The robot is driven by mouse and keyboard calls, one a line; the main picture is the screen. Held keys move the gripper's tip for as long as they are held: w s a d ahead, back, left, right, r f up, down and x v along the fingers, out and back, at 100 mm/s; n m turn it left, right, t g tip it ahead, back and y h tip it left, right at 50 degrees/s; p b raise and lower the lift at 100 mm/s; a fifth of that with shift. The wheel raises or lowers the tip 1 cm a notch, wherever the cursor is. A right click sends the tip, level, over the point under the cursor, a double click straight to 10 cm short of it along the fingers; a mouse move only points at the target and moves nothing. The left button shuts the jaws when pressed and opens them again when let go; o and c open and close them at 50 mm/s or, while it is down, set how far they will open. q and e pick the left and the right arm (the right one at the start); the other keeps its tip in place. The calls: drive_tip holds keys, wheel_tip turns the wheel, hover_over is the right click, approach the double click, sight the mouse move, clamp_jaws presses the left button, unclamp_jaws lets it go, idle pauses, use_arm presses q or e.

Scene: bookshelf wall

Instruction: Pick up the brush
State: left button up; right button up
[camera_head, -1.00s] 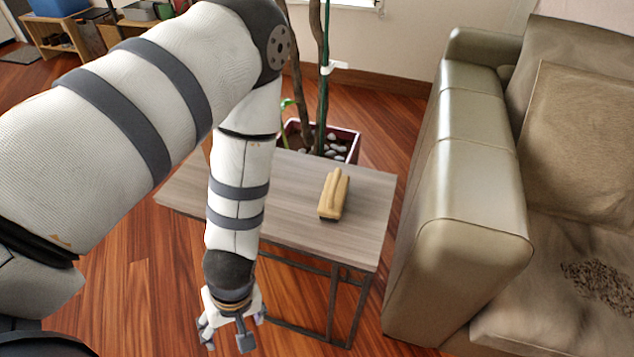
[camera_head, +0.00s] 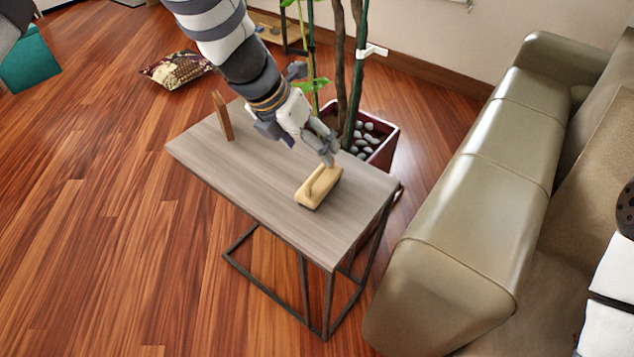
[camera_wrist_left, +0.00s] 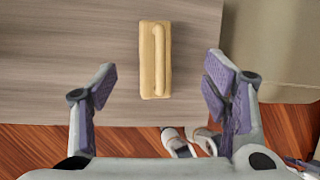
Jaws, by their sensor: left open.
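The brush (camera_head: 318,188) is a tan block with a raised handle along its top. It lies on the grey wooden side table (camera_head: 245,185), near the table's right part. My left gripper (camera_head: 328,158) is above the table at the brush's far end, fingers pointing down. In the left wrist view the brush (camera_wrist_left: 155,60) lies ahead of and between the two spread fingers (camera_wrist_left: 162,85), with clear gaps on both sides. The left gripper is open and empty. My right gripper is out of view; only part of an arm shows at the right edge.
A brown upright object (camera_head: 222,116) stands on the table's far left part. A potted plant with white stones (camera_head: 372,135) is right behind the table. A beige sofa (camera_head: 470,200) stands to the right. A patterned cushion (camera_head: 176,70) lies on the open wood floor.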

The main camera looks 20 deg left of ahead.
sight(321, 177)
use_arm(q)
drive_tip(key=x, duration=0.3)
drive_tip(key=b+x, duration=0.1)
drive_tip(key=x, duration=0.3)
drive_tip(key=shift+s+a+f, duration=0.15)
drive_tip(key=shift+s+a, duration=0.05)
drive_tip(key=f, duration=0.4)
drive_tip(key=shift+w+d+f+b, duration=0.2)
drive_tip(key=shift+w+d+b, duration=0.05)
drive_tip(key=shift+b, duration=0.05)
drive_tip(key=shift+w+d+f, duration=0.1)
drive_tip(key=shift+w+f, duration=0.05)
drive_tip(key=shift+f, duration=0.1)
drive_tip(key=shift+r, duration=0.1)
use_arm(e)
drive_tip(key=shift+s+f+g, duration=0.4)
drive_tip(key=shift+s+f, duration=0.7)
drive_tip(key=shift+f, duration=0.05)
use_arm(q)
drive_tip(key=c, duration=1.3)
